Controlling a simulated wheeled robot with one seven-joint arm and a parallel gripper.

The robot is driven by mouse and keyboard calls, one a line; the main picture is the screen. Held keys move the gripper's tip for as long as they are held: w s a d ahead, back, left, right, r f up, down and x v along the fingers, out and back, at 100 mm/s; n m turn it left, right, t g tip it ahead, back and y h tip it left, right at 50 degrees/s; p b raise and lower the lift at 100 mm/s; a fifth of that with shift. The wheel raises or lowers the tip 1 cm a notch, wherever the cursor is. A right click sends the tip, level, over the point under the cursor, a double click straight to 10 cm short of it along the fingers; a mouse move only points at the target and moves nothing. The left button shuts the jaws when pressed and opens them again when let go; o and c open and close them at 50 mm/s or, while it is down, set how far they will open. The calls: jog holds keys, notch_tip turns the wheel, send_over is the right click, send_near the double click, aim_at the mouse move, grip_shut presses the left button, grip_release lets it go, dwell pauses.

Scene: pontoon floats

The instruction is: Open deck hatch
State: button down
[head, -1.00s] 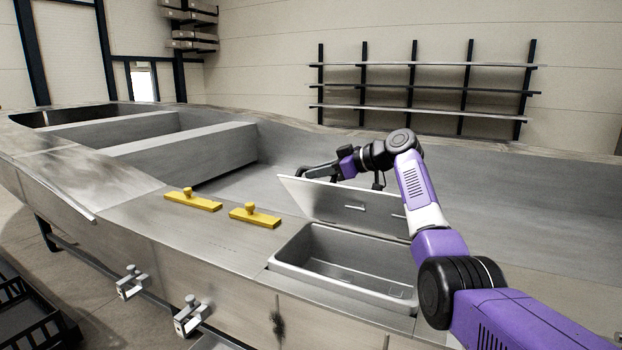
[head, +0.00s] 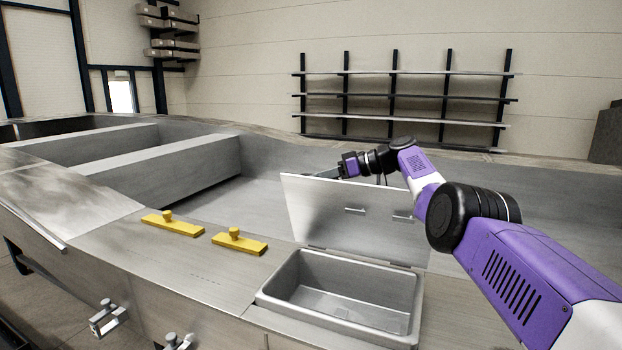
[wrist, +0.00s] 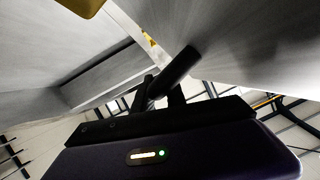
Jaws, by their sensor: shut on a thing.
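The hatch lid (head: 345,215) is a grey metal panel. In the wrist view the lid is the broad grey surface at upper right (wrist: 235,40). My gripper (head: 333,173) is at the lid's upper edge, partly hidden behind it. In the wrist view my dark fingers (wrist: 163,88) reach up to the lid; the exact contact is hard to make out.
Two yellow blocks with knobs (head: 173,225) (head: 239,243) sit on the deck left of the well. The hull's open interior (head: 245,185) lies beyond. Clamps (head: 107,318) hang on the near side. Wall shelving (head: 400,98) is far behind.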

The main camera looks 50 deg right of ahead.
jog(key=shift+s+d+f, duration=0.1)
jog(key=shift+d+f, duration=0.05)
jog(key=shift+d, duration=0.1)
jog(key=c, duration=1.4)
grip_release()
jog(key=shift+o, duration=0.2)
jog(key=shift+a, duration=0.1)
jog(key=shift+s+d+r+b, duration=0.25)
jog(key=shift+s+d+b, duration=0.15)
jog(key=shift+s+b, duration=0.15)
jog(key=b+v, duration=0.2)
jog(key=v, duration=0.4)
jog(key=shift+s+r, duration=0.1)
jog(key=shift+s, duration=0.05)
